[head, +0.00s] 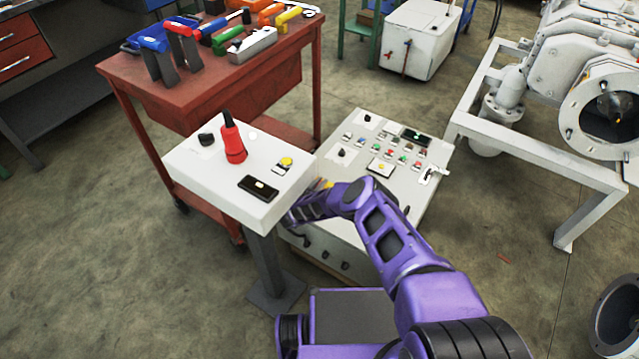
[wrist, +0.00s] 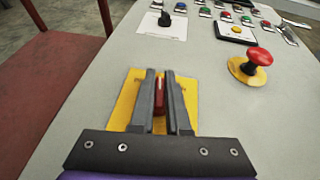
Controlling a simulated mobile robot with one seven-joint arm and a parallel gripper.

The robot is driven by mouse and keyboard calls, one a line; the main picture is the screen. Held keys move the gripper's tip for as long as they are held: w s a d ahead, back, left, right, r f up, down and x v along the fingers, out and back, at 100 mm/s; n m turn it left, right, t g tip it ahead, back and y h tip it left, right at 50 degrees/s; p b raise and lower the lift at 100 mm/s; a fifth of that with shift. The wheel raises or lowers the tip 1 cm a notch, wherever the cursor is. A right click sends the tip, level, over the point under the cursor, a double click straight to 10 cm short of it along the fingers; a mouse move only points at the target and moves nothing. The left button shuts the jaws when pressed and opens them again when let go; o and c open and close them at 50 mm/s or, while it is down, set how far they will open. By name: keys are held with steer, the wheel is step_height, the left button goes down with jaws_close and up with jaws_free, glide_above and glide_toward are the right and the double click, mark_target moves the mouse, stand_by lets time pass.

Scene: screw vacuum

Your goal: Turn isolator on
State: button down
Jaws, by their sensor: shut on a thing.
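The isolator appears to be the red handle (wrist: 158,92) on a yellow plate (wrist: 122,104) on the grey panel top in the wrist view. My gripper (wrist: 160,75) is shut on the red handle, one dark finger on each side. The fingers hide much of the handle, so I cannot tell its exact angle. In the head view my arm reaches down to the near left part of the control cabinet (head: 408,178). There my wrist and the pedestal box hide most of the yellow plate and the handle.
A red mushroom button (wrist: 261,57) stands right of my gripper. A black knob (wrist: 165,18) and several coloured buttons lie farther up the panel. A white pedestal box (head: 215,185) stands close left of my wrist. A red tool cart (head: 140,80) is behind it.

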steer(key=shift+s+f, duration=0.15)
steer(key=c, duration=0.9)
jaws_free()
